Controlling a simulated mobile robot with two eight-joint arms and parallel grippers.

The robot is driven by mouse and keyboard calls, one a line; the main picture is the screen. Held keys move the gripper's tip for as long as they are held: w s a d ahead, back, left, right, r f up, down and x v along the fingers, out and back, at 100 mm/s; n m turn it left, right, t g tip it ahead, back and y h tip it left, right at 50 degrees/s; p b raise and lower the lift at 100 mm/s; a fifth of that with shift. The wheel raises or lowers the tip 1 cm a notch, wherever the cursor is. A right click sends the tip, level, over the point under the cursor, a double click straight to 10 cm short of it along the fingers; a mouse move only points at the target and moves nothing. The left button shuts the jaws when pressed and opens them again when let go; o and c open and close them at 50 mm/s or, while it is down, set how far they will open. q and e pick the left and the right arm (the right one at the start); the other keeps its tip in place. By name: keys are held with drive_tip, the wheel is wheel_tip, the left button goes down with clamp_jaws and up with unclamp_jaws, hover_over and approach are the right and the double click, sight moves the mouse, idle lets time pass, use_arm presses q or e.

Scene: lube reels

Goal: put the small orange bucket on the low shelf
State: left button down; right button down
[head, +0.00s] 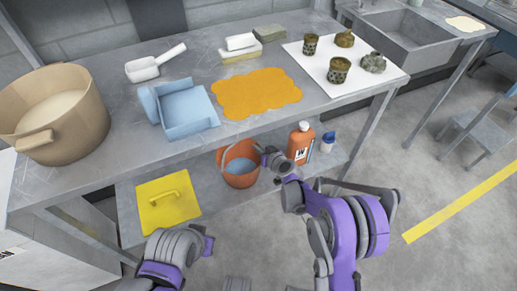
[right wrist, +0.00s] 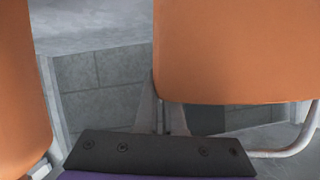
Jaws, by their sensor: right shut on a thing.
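The small orange bucket (head: 241,180) is at the low shelf (head: 205,195), under the table's front edge, and looks upright with something pale blue inside. My right gripper (head: 266,157) is at the bucket's right rim, shut on it. In the right wrist view the bucket's orange wall (right wrist: 235,55) fills the upper right, against the fingers (right wrist: 161,115). I cannot tell whether its base rests on the shelf. My left gripper (head: 205,243) is low in front of the shelf, away from the bucket; its jaws are not clear.
An orange bottle (head: 301,143) and a small blue-capped container (head: 327,142) stand right of the bucket. A yellow lid-like panel with a handle (head: 168,203) lies left. Above, the table (head: 120,100) holds a tan pot (head: 50,115), blue dustpan-like tray (head: 183,108) and orange cloth (head: 256,93).

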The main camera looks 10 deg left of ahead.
drive_tip(key=c, duration=1.4)
unclamp_jaws()
drive_tip(key=o, duration=0.4)
drive_tip(key=shift+r, duration=0.2)
drive_tip(key=p+v, duration=0.2)
drive_tip(key=v, duration=1)
drive_tip(key=shift+d+f, duration=0.1)
